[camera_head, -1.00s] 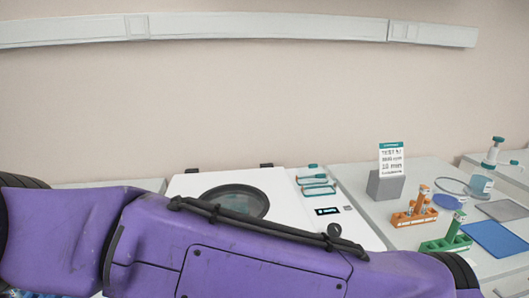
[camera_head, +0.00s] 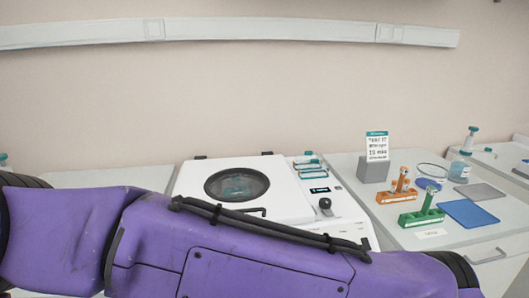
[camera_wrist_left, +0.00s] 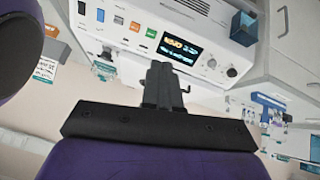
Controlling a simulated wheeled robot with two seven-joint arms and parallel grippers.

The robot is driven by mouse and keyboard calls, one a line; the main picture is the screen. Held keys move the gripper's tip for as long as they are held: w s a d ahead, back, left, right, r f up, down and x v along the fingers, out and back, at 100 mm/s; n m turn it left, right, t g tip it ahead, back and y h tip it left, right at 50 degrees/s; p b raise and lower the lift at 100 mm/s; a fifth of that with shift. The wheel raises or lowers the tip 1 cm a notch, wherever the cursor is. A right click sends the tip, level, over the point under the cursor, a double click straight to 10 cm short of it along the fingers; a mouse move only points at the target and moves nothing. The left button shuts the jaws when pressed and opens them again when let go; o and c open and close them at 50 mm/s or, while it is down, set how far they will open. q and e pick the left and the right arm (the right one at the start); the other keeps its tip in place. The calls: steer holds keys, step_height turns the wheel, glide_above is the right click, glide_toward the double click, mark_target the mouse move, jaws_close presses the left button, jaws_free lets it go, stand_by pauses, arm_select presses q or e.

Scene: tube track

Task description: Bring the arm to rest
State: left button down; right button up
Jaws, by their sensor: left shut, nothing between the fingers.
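My purple arm (camera_head: 240,248) lies across the bottom of the head view, coming in from the left, and hides the front of the bench. Its gripper is outside the head view. In the left wrist view my left gripper (camera_wrist_left: 162,72) shows as dark fingers closed together. Nothing is held between them, and they appear clear of the white device (camera_wrist_left: 140,25) behind them. My right gripper is in neither view.
A white centrifuge (camera_head: 293,210) with a round lid window stands behind my arm. On the right bench are an orange rack (camera_head: 391,197) and green rack (camera_head: 412,219) with tubes, a sign (camera_head: 377,146), a blue mat (camera_head: 470,214) and a bottle (camera_head: 461,169).

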arm_select(q)
steer(key=w+a+f+n+t, duration=0.4)
steer(key=w+a+f, duration=0.2)
steer(key=w+f, duration=0.35)
steer(key=s+a+f+g, duration=0.2)
steer(key=a+f, duration=1)
steer(key=f, duration=0.5)
steer(key=s+a+f+g+y, duration=0.1)
steer(key=s+a+f+g, duration=0.2)
steer(key=s+a+f, duration=0.5)
steer(key=s+a+f+m+g+y, duration=0.1)
steer(key=s+a+f+g, duration=0.2)
steer(key=s+a+f, duration=0.5)
steer(key=s+a, duration=0.7)
steer(key=shift+s+g+y, duration=0.2)
steer(key=shift+g+y, duration=0.1)
steer(key=shift+y, duration=0.1)
steer(key=shift+f, duration=0.1)
